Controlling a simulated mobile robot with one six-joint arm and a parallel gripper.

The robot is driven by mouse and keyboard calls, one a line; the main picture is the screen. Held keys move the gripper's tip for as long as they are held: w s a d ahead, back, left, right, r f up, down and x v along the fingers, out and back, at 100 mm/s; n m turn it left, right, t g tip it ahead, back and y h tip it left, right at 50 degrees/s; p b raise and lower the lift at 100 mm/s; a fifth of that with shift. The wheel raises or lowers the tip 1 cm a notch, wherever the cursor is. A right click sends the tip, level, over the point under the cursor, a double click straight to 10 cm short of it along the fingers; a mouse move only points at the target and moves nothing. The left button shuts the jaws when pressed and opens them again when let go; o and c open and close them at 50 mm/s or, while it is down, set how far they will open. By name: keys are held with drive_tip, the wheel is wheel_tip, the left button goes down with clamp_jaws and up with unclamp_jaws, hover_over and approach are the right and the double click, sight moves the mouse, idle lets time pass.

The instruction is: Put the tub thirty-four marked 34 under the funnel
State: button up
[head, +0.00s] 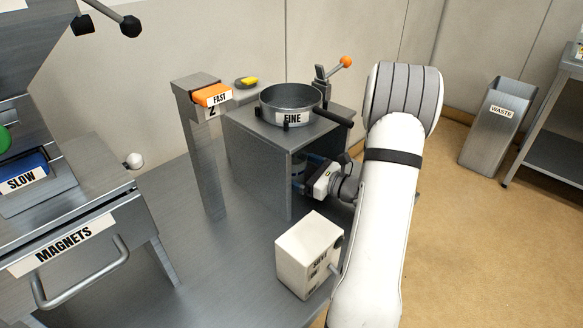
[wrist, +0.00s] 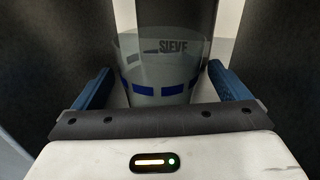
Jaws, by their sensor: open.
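In the wrist view, a pale grey tub (wrist: 150,72) with blue patches around its wall stands between the two blue fingers of my gripper (wrist: 158,84). The fingers are open, one on each side of it; I cannot tell whether either touches it. The word SIEVE shows on it; no 34 is readable. In the head view, my gripper (head: 302,180) reaches from the right into the open space under the grey stand (head: 257,165) that carries the sieve pan marked FINE (head: 290,99). The tub is mostly hidden there. I cannot make out a funnel.
A white box (head: 309,255) stands in front of the stand. A grey post with an orange FAST block (head: 212,95) is left of it. The MAGNETS drawer (head: 64,246) is at the left, the WASTE bin (head: 498,125) at the right. Dark walls flank my gripper closely.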

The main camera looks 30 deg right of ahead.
drive_tip(key=v, duration=1)
drive_tip(key=shift+p, duration=0.35)
drive_tip(key=shift+d, duration=0.1)
